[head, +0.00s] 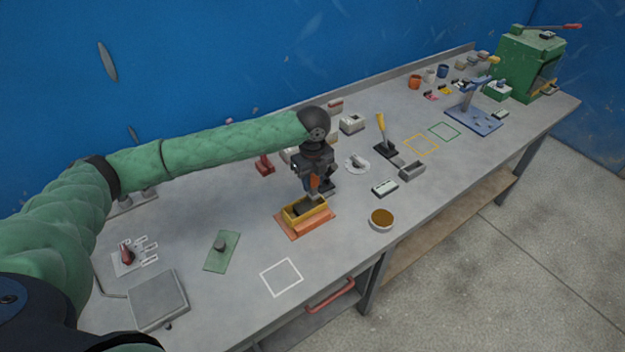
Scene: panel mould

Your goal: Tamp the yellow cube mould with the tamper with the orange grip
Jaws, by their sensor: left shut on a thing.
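The yellow cube mould (292,218) is an open yellow box on an orange base plate (312,230) near the middle of the bench. My left gripper (316,184) points down just above it, shut on the tamper with the orange grip (313,182). The tamper's lower end is at the mould's opening; whether it touches the dark fill inside is hard to tell. The gripper hides part of the tamper and the area behind it. My right gripper is not in view.
Another tool with a yellow handle (381,130) stands at the back right. A bowl of brown material (381,220) is right of the mould, near the front edge. A green plate (222,252) and a white outlined square (282,277) lie left and in front. Bare bench surrounds the mould's front.

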